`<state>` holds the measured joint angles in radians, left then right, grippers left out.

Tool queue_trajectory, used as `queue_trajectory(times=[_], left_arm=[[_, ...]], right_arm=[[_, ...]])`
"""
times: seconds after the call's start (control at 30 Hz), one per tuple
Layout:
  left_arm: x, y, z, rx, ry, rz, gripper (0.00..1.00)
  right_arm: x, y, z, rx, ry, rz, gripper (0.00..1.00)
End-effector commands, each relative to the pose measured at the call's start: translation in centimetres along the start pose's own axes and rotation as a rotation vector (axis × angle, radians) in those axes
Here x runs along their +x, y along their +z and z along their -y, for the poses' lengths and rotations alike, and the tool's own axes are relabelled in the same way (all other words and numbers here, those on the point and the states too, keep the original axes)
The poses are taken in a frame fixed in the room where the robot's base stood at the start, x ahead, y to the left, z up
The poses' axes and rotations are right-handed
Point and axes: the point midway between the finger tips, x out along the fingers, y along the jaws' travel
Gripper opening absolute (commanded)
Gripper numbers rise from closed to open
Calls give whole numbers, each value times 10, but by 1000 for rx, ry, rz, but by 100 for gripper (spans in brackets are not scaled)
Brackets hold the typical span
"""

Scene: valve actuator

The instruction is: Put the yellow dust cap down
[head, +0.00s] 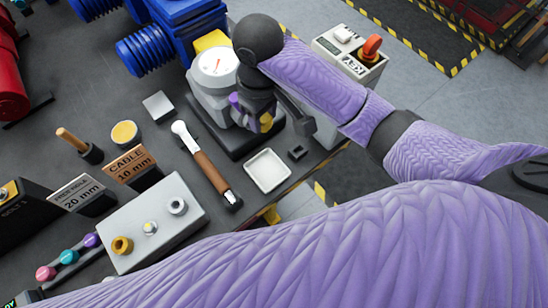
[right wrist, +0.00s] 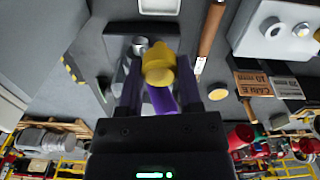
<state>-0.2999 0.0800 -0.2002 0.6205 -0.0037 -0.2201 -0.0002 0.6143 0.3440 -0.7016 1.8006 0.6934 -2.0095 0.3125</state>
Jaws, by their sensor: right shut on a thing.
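The yellow dust cap (head: 266,122) is between the fingers of my right gripper (head: 251,112), beside the grey valve actuator (head: 208,90) with its round gauge. In the right wrist view the yellow cap (right wrist: 158,66) sits between the two purple fingers of my right gripper (right wrist: 160,88), which is shut on it. A silver round part (right wrist: 140,45) shows just beyond the cap; I cannot tell whether they touch. A shallow white tray (head: 267,171) lies below and right of the gripper in the head view. My left gripper's fingers are not seen.
A wrench with a brown handle (head: 211,178) lies left of the tray. A small black block (head: 297,152) is at its right, near the table edge. A grey fitting box (head: 150,228) and label blocks stand at left.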

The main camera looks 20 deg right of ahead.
Motion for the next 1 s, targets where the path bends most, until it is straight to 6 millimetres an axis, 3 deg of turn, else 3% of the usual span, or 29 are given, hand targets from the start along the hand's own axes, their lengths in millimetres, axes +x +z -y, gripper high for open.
queue_trajectory(times=[0.03,0.5,0.67,0.83,1.0], left_arm=[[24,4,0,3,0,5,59],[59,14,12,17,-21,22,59],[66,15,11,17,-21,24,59],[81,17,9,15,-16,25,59],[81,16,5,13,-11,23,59]], right_arm=[[31,0,1,1,-5,3,0],[158,1,0,1,1,4,0],[178,0,-1,1,2,1,0],[213,0,0,0,1,1,0],[217,0,0,0,2,-1,0]])
